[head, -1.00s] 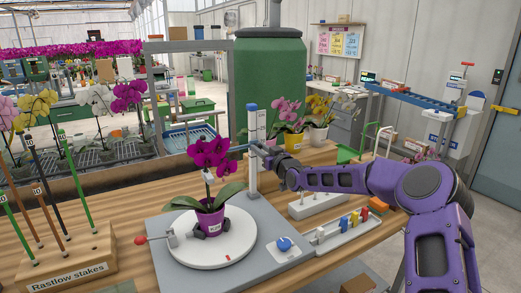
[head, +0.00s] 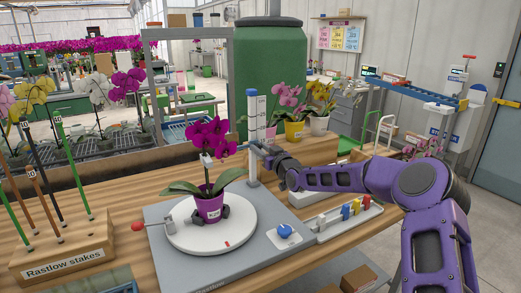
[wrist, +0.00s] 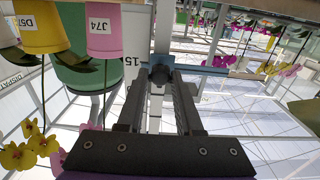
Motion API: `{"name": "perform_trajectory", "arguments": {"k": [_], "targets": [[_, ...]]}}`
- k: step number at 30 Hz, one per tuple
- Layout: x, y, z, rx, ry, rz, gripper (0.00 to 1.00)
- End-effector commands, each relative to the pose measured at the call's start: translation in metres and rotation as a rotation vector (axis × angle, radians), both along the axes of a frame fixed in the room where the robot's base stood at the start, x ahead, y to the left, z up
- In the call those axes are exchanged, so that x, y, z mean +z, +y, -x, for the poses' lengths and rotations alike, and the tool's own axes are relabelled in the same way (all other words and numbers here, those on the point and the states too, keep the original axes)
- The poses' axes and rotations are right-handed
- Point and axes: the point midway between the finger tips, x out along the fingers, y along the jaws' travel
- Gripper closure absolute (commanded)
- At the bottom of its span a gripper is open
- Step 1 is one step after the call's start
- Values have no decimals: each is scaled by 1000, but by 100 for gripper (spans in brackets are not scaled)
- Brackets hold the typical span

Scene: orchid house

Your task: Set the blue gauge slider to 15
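The gauge (head: 256,112) is an upright white scale on a post with a blue cap, behind the potted magenta orchid. The blue gauge slider (wrist: 205,70) shows in the wrist view as a blue crossbar with a dark round knob. My gripper (head: 268,150) is level with the slider, partway down the gauge. In the wrist view my gripper (wrist: 160,76) has a fingertip on each side of the knob and appears shut on it. Part of a number that looks like 15 shows just left of the knob; the exact reading is not clear.
The magenta orchid pot (head: 208,208) stands on a white turntable (head: 190,238), left of my arm. A tray with coloured clips (head: 350,215) lies beneath my arm. Potted orchids (head: 295,130) stand behind the gauge. A stake block (head: 65,257) is at the left.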

Motion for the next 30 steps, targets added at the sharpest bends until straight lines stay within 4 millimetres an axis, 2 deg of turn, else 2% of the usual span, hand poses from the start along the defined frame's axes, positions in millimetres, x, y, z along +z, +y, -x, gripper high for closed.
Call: {"name": "perform_trajectory", "arguments": {"k": [1, 3, 12, 17, 23, 30], "targets": [[0, 0, 0, 0, 0, 0, 54], [0, 0, 0, 0, 0, 0, 42], [0, 0, 0, 0, 0, 0, 42], [1, -5, 8, 1, -2, 1, 42], [1, -25, 34, -2, 0, 2, 42], [1, -53, 76, -2, 1, 3, 42]]}}
